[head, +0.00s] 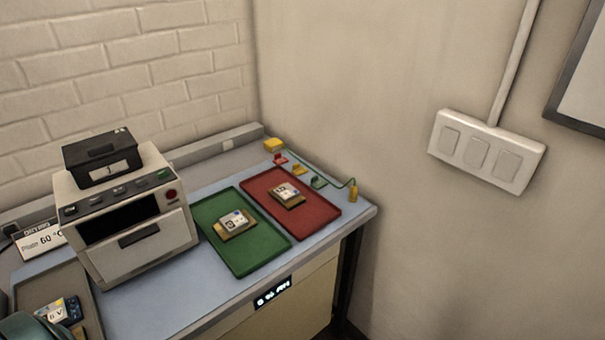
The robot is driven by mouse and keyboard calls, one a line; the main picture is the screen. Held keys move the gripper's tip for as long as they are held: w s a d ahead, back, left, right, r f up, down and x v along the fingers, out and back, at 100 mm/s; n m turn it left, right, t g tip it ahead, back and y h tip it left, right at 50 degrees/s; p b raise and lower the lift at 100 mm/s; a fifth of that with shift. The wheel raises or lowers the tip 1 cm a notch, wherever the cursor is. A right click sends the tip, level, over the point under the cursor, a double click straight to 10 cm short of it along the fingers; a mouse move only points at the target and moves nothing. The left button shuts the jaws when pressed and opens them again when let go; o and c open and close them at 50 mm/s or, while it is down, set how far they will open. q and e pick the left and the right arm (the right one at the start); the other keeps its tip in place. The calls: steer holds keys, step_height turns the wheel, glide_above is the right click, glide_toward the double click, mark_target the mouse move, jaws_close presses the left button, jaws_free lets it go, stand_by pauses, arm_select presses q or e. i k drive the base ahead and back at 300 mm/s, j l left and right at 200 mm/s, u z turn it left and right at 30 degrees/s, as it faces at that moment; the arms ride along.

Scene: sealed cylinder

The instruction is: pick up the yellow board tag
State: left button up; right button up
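A small yellow tag (299,169) stands at the back right of the bench, behind the red tray. It is in a short row between a red tag (280,159) and a green tag (319,182). A yellow block (274,145) lies behind the row, and a small yellow upright piece (353,191) stands at the bench's right end, with a thin green cord running to it. Neither of my grippers can be made out in the head view.
A red tray (318,216) and a green tray (248,262) each hold a labelled block. A grey machine (140,240) with a black box (101,158) on top stands left of them. A brown tray (35,288) is at lower left. Bare blue benchtop (165,300) shows in front.

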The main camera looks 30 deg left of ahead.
mark_target(297, 171)
steer(key=i+u, duration=0.65)
steer(key=u, duration=0.2)
